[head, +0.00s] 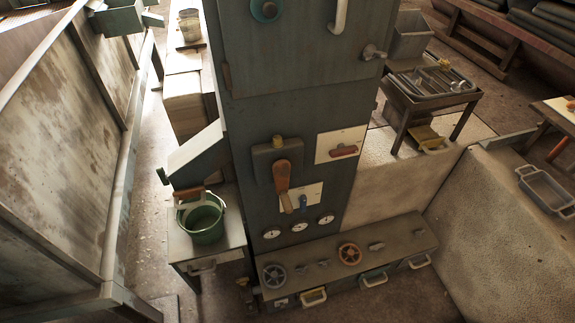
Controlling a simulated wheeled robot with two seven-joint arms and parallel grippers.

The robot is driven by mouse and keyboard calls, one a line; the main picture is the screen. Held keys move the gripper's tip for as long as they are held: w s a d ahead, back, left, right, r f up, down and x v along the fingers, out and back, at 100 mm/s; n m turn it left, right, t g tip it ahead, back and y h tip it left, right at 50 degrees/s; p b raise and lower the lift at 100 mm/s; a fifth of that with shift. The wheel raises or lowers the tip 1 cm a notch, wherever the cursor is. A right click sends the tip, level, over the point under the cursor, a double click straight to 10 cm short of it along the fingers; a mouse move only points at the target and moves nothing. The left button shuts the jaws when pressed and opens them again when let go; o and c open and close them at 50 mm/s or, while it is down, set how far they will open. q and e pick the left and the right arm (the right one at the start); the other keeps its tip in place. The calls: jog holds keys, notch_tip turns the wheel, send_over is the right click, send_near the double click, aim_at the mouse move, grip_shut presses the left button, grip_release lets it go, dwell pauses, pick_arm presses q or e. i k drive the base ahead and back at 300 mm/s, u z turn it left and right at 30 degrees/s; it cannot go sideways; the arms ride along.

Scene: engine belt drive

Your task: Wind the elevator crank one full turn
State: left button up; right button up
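A crank (282,174) with an orange-brown arm is on the front of the tall dark grey cabinet (300,110). Its hub sits on a dark box (263,160), and its arm points down, with a pale handle at the lower end. I take this to be the elevator crank; no label is readable. Neither of my grippers shows in the head view, and nothing touches the crank.
Beside the crank are a red-handled lever (344,151) and a blue switch (303,202). Several gauges (299,227) sit below. A ledge (345,255) with handwheels juts out underneath. A green bucket (202,218) stands on a side table at left.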

aim_at(282, 168)
jog(key=i, duration=0.2)
jog(key=k, duration=0.5)
jog(key=z, duration=2.15)
jog(key=i, duration=1.15)
jog(key=u, duration=2.2)
